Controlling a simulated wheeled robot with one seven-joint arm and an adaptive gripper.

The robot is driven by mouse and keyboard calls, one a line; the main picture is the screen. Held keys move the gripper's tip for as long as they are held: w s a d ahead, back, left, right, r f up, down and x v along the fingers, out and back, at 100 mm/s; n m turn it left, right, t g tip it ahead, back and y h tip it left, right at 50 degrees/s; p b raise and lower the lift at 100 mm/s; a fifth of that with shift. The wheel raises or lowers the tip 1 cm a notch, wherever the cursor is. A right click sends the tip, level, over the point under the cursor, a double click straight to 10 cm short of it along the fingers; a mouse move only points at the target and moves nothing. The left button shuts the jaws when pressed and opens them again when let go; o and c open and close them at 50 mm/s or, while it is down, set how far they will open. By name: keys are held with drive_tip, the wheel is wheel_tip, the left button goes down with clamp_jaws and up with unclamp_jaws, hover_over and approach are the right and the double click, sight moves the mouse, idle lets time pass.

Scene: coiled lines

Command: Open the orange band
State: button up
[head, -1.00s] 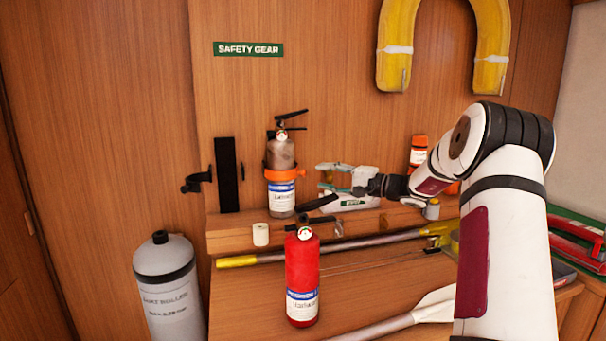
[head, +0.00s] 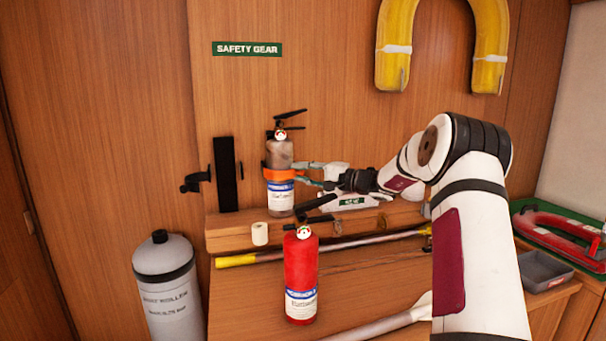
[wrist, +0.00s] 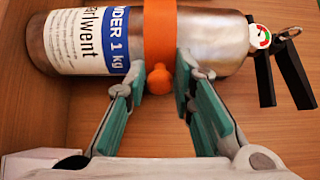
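The orange band (head: 280,174) runs around a silver extinguisher (head: 280,153) that stands upright against the wall, on the ledge. In the wrist view the band (wrist: 159,32) crosses the silver extinguisher (wrist: 215,40), and its round orange knob (wrist: 159,78) sticks out towards me. My gripper (head: 303,173) is at the right side of the band in the head view. In the wrist view my gripper (wrist: 160,82) is open, with one green-padded finger on each side of the knob. A gap shows by the knob, and I cannot tell whether the right fingertip touches the band.
A red extinguisher (head: 301,275) stands on the bench in front. A white roll (head: 260,234) and a white box (head: 348,201) are on the ledge (head: 228,237). An empty black bracket (head: 227,174) is on the wall at left. A grey cylinder (head: 167,285) stands below left.

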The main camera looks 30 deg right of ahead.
sight(293, 173)
clamp_jaws()
drive_tip(key=shift+s+a+m+t+h+b, duration=0.35)
drive_tip(key=shift+s+a+m+h, duration=0.2)
drive_tip(key=shift+h, duration=0.35)
drive_tip(key=shift+s+a+m+t+h+b, duration=0.15)
drive_tip(key=shift+a+m+t+h+b, duration=0.2)
drive_tip(key=shift+m+h+b, duration=0.3)
drive_tip(key=shift+s+a+m+h+b, duration=0.2)
drive_tip(key=shift+s+m+h+b, duration=0.15)
drive_tip(key=shift+h+b, duration=0.45)
drive_tip(key=o, duration=0.9)
unclamp_jaws()
drive_tip(key=shift+c, duration=0.2)
